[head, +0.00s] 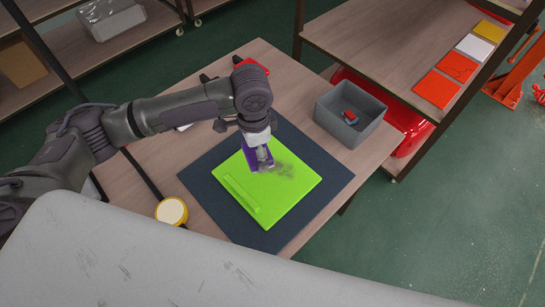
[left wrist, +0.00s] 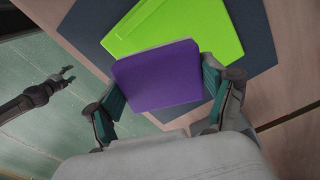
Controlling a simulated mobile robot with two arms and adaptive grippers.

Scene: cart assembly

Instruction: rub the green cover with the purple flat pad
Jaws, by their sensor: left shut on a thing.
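The green cover (head: 270,200) lies flat on a dark mat, with a raised bar near its left side. I cannot tell whether the pad touches the cover. A small dark gripper (left wrist: 66,77), apparently my right one, shows over the floor; its opening is unclear.
The dark mat (head: 205,180) lies on a wooden table. A grey bin (head: 350,105) holding a small red item stands at the right. A round yellow-rimmed object (head: 172,211) sits at the left edge. A shelf (head: 385,40) with coloured squares stands at upper right.

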